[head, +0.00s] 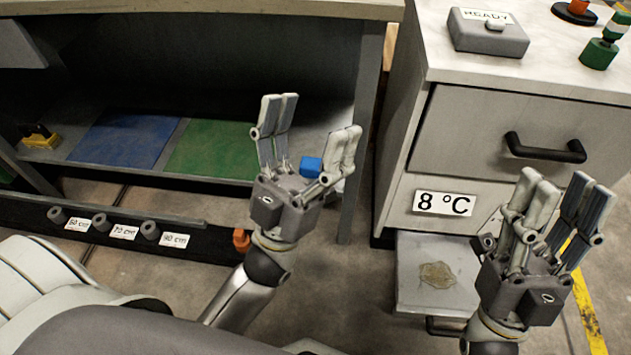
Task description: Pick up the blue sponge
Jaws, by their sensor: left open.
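The blue sponge (312,166) is a small blue block. It shows between the spread fingers of my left gripper (313,118), just beyond its palm. It seems to lie on the low shelf behind; its lower part is partly hidden by the gripper. I cannot tell how far it is from the fingers, and nothing shows the fingers touching it. My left gripper is open with its fingers pointing up toward the shelf. My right gripper (556,180) is open and empty in front of the drawer cabinet, at the right.
The shelf carries a blue mat (125,138) and a green mat (213,149), with a yellow object (40,137) at left. A table leg (362,120) stands right of the sponge. The grey cabinet (480,130) has a low open tray (425,245). Labelled knobs (100,222) line the front rail.

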